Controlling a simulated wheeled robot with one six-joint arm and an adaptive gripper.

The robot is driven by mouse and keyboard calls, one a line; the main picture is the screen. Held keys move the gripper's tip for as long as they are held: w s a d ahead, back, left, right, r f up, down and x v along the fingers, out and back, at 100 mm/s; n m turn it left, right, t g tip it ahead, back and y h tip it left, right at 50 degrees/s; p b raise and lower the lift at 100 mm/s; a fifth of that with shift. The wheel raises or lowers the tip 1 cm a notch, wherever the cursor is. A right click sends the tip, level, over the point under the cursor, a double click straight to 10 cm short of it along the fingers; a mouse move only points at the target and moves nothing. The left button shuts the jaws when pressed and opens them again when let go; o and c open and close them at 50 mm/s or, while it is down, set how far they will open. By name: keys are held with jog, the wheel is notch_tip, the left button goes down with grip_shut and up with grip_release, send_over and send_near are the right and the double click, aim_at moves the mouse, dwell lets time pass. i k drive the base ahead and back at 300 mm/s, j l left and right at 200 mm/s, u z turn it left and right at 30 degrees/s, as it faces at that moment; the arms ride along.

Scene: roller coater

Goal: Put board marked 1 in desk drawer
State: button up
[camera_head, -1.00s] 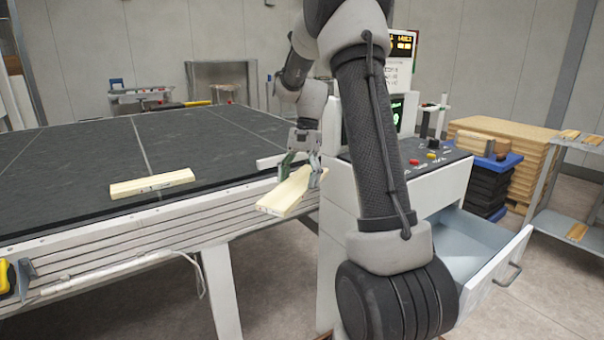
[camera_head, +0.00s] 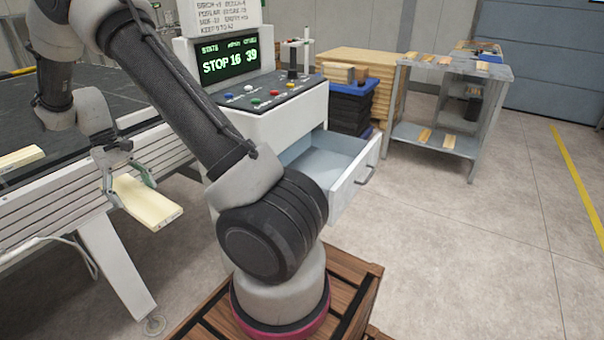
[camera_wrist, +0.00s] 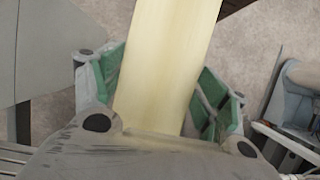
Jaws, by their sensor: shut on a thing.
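My gripper (camera_head: 130,178) is shut on a pale wooden board (camera_head: 150,205) and holds it in the air just off the front edge of the large dark table. The board also fills the middle of the wrist view (camera_wrist: 168,60), between the green finger pads. No number is readable on its visible faces. The desk drawer (camera_head: 341,190) is pulled open below the control panel. Its light blue inside (camera_head: 325,158) looks empty where it shows; my arm hides part of its left side.
A second pale board (camera_head: 20,158) lies on the dark table (camera_head: 85,136) at the left. A metal shelf (camera_head: 450,150) with several wood pieces stands behind right. The floor right of the drawer is clear.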

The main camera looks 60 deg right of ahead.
aim_at(327, 172)
jog(key=k+l, duration=0.1)
jog(key=k, duration=0.3)
jog(key=k+l+z, duration=0.1)
jog(key=k, duration=0.25)
jog(key=k+l, duration=0.15)
jog(key=l, duration=0.35)
jog(key=k+l+z, duration=0.1)
jog(key=l, duration=0.4)
jog(key=k+l, duration=0.1)
jog(key=l, duration=0.4)
jog(key=k+z, duration=0.05)
